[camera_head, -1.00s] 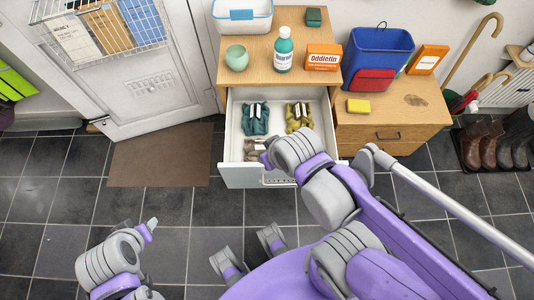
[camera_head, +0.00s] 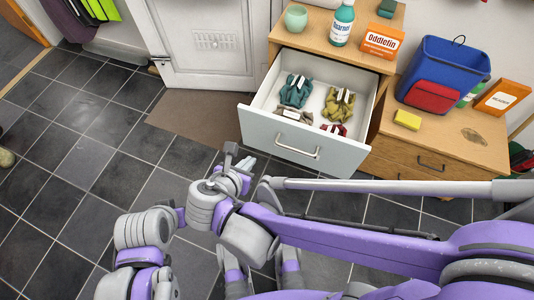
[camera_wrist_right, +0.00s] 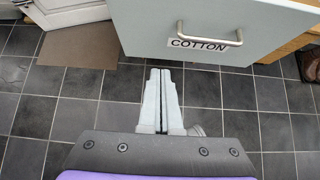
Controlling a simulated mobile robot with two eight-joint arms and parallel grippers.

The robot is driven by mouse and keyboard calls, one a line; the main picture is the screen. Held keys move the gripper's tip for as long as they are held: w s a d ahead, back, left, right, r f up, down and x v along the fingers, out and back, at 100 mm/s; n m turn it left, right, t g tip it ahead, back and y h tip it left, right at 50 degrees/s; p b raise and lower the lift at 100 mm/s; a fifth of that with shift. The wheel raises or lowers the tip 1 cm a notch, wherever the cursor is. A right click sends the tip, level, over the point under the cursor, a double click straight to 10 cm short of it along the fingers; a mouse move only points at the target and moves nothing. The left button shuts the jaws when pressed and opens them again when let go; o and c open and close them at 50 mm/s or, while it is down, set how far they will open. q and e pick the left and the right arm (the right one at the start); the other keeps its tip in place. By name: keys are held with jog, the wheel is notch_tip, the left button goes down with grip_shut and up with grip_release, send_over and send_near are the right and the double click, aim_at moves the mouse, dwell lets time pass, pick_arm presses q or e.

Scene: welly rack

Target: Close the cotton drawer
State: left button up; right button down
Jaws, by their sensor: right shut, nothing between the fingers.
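The cotton drawer (camera_head: 262,122) is pulled open from the wooden cabinet in the head view, with its pale front facing me. Its metal handle (camera_head: 298,149) is in the middle of the front. The wrist view shows the handle (camera_wrist_right: 211,40) and a COTTON label (camera_wrist_right: 194,43) on the front. Folded teal (camera_head: 295,92) and olive (camera_head: 338,104) items and other small cloths lie inside. My right gripper (camera_head: 247,163) is shut and empty, in front of the drawer and apart from it, left of the handle. Only part of my left arm shows at lower left; its fingertips are hidden.
A green cup (camera_head: 296,17), a bottle (camera_head: 342,24) and an orange box (camera_head: 382,42) stand on the cabinet top. A lower wooden cabinet (camera_head: 470,136) with a blue bin (camera_head: 443,70) stands right.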

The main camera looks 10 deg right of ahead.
aim_at(269, 136)
jog(key=b+x, duration=0.1)
jog(key=x, duration=0.3)
jog(key=w+r+b+x, duration=0.1)
jog(key=x, duration=0.3)
jog(key=b+x, duration=0.1)
jog(key=x, duration=0.3)
jog(key=shift+w+d+r, duration=0.2)
jog(key=shift+w+d, duration=0.1)
jog(key=shift+d, duration=0.05)
jog(key=shift+w+d, duration=0.2)
jog(key=shift+w, duration=0.2)
jog(key=w+d, duration=0.5)
jog(key=w, duration=0.3)
jog(key=w+d+b, duration=0.1)
jog(key=w+d, duration=0.4)
jog(key=w, duration=0.3)
jog(key=w+d+b, duration=0.1)
jog(key=w+d, duration=0.4)
jog(key=w, duration=0.3)
jog(key=shift+w, duration=0.2)
jog(key=shift+w+d, duration=0.15)
jog(key=shift+w, duration=0.1)
jog(key=shift+w+d+r, duration=0.15)
jog(key=shift+r, duration=0.05)
